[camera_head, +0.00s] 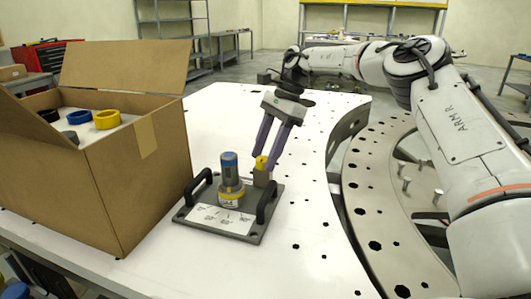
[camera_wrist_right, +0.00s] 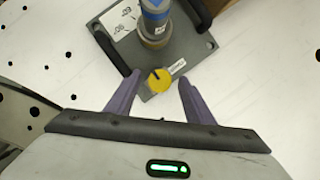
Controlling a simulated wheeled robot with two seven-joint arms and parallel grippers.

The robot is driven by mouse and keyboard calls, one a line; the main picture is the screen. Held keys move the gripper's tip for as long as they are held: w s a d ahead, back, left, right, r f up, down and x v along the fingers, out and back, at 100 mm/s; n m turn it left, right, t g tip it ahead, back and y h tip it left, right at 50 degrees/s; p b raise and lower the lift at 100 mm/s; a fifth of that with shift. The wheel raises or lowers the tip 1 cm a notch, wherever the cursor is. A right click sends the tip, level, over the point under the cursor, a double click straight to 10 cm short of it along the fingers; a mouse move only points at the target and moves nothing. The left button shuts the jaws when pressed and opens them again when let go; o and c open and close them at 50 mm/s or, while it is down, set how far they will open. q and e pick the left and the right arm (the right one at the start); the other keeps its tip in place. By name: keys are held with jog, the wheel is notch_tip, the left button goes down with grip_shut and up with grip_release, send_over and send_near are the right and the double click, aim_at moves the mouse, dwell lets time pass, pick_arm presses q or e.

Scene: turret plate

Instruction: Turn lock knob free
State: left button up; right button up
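The yellow lock knob (camera_head: 261,163) sits on a small grey block at the back right of the grey turret plate (camera_head: 246,238). In the right wrist view the knob (camera_wrist_right: 159,80) is round with a dark mark on its face. My right gripper (camera_head: 262,168) is open, its purple fingers pointing down at the knob. In the wrist view the knob lies between the right gripper's fingertips (camera_wrist_right: 157,82), with a gap on each side. A blue-topped grey turret cylinder (camera_head: 230,168) stands upright on the plate beside a white angle scale (camera_head: 220,218). My left gripper is not in view.
Two black handles (camera_head: 267,200) flank the plate. An open cardboard box (camera_head: 135,185) with several coloured rings stands close on the left. The white perforated table (camera_head: 310,240) is clear to the right and front of the plate.

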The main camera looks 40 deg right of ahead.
jog(key=p+v, duration=0.1)
jog(key=v, duration=0.9)
jog(key=shift+s+d, duration=0.1)
dwell(0.6)
